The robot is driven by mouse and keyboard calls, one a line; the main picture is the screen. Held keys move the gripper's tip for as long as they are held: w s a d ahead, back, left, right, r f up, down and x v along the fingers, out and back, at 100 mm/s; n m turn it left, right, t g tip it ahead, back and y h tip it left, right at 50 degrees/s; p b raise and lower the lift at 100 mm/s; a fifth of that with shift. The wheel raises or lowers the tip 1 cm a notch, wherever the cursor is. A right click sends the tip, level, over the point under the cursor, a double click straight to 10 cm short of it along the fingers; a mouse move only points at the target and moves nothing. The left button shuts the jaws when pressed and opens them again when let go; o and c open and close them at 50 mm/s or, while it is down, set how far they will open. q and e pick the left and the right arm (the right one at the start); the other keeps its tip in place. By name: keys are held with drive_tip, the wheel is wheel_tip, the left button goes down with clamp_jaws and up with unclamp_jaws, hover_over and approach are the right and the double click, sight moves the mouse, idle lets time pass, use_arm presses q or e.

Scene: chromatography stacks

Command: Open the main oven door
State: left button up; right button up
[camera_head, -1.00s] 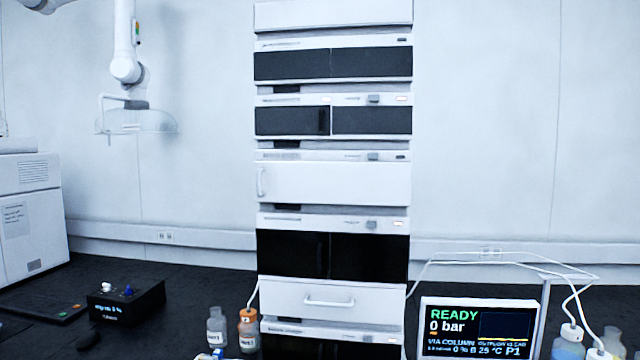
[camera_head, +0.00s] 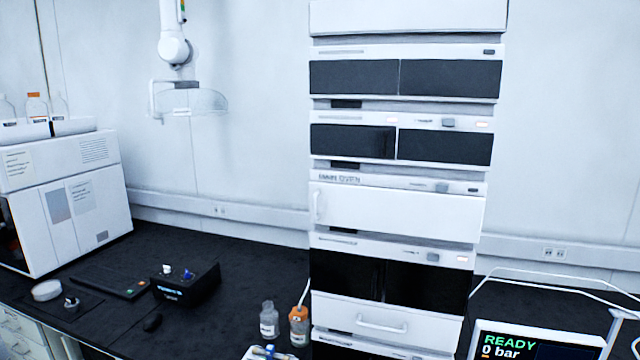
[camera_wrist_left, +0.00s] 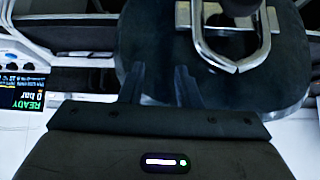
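The instrument stack (camera_head: 405,15) stands right of centre in the head view. Its middle module carries a small, blurred label that seems to read "MAIN OVEN". Below that label is a wide white door (camera_head: 400,210), which looks shut and flush. A white vertical handle (camera_head: 319,206) is at the door's left edge. Neither gripper shows in the head view. In the left wrist view my left gripper (camera_wrist_left: 159,84) has its two dark fingers apart with nothing seen between them. The oven door is not recognisable there. My right gripper is not seen.
Two small bottles (camera_head: 269,320) (camera_head: 299,326) stand at the stack's lower left. A black box (camera_head: 185,283) and a white instrument (camera_head: 75,210) are further left on the dark bench (camera_head: 220,245). A display (camera_head: 535,342) is at lower right.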

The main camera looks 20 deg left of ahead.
use_arm(q)
wheel_tip(320, 180, up, 6)
drive_tip(key=w, duration=0.1)
drive_tip(key=m+t+h+p, duration=0.2)
drive_tip(key=t+h, duration=0.2)
drive_tip(key=t, duration=0.5)
approach(313, 205)
drive_tip(key=p+x, duration=0.2)
drive_tip(key=x, duration=0.1)
drive_tip(key=p+x, duration=0.2)
drive_tip(key=x, duration=0.2)
drive_tip(key=shift+w+d+r, duration=0.1)
drive_tip(key=shift+w+r, duration=0.1)
drive_tip(key=shift+w, duration=0.05)
drive_tip(key=shift+w+d+f+p, duration=0.1)
drive_tip(key=shift+w+f+p, duration=0.05)
drive_tip(key=shift+w+p, duration=0.4)
drive_tip(key=shift+w, duration=0.15)
drive_tip(key=shift+c, duration=0.2)
clamp_jaws()
